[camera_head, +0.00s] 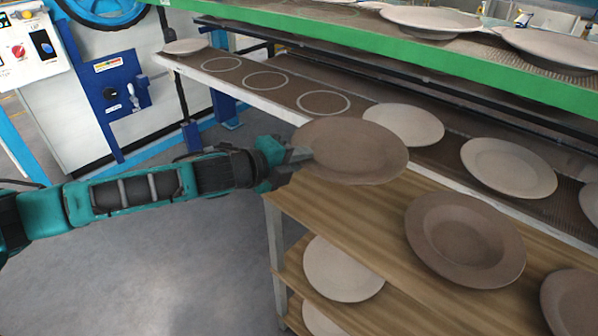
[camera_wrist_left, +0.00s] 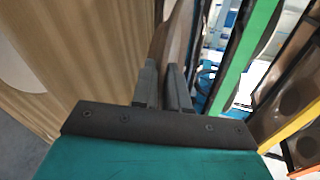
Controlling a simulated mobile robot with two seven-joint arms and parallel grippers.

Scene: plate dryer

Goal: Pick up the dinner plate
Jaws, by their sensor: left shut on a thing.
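A brown dinner plate (camera_head: 350,150) is at the left end of the wooden cart, in the head view. My left gripper (camera_head: 303,155) is shut on its left rim. The plate appears raised above the cart's top, near the dryer shelf edge. In the left wrist view, the plate (camera_wrist_left: 180,38) shows edge-on between the fingers of my left gripper (camera_wrist_left: 164,85). My right gripper is not in view.
The wooden cart (camera_head: 330,202) carries more brown plates (camera_head: 465,240), with paler plates (camera_head: 343,268) on its lower shelves. Behind it, the dryer shelf (camera_head: 235,80) holds pale plates (camera_head: 403,125) and has empty white ring marks (camera_head: 323,103). A green-edged shelf (camera_head: 400,55) hangs above.

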